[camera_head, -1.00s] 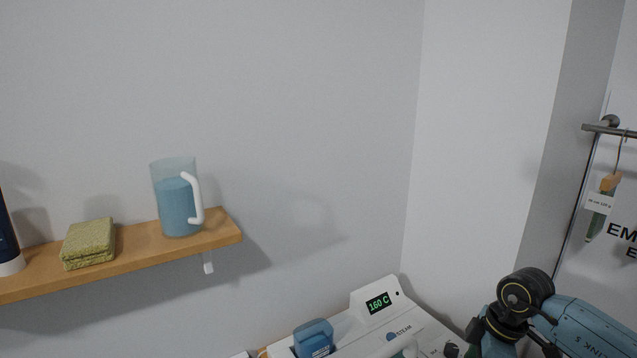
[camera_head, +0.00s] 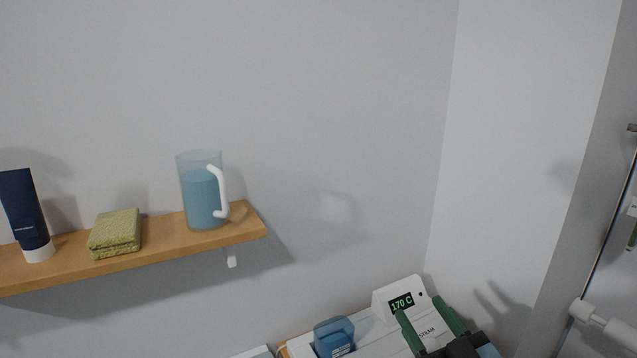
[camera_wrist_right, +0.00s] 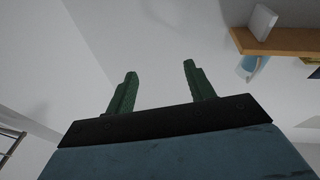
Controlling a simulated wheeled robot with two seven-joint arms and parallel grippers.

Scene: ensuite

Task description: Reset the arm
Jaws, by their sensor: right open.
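My right gripper (camera_head: 424,318) is at the lower right of the head view, in front of the white steam appliance (camera_head: 372,335). Its two green fingers are apart, with nothing between them. The right wrist view also shows the open gripper (camera_wrist_right: 160,88), with bare wall beyond the fingertips. My left gripper is not in view.
The appliance has a display (camera_head: 401,303) reading 170 C and a blue container (camera_head: 334,338). A rail is at the far right.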

